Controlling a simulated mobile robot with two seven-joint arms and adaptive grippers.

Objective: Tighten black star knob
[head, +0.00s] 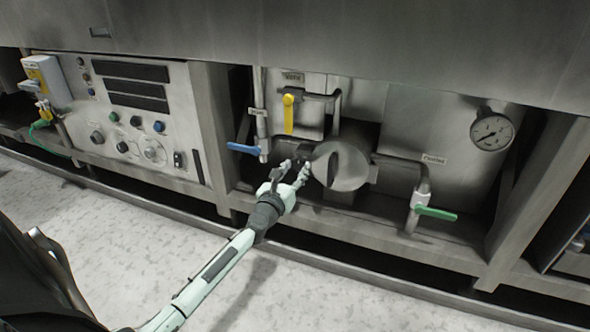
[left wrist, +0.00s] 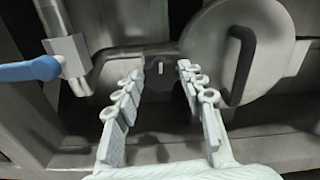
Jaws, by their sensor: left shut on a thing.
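The black star knob (left wrist: 156,86) is a dark shape between my left fingertips in the left wrist view, with a small pale pin above it. Its outline is hard to make out in the shadow. In the head view it is mostly hidden by the fingers. My left gripper (head: 296,168) reaches in under the machine's upper panel, just left of a round metal cover (head: 341,166). Its two fingers lie on either side of the knob and are shut on it. My right gripper is not in view.
A blue-handled valve (head: 244,148) is left of the gripper and a yellow-handled valve (head: 289,114) is above it. A green-handled valve (head: 435,213) and a pressure gauge (head: 492,131) are to the right. A control panel (head: 140,120) is at left. The pale floor is clear.

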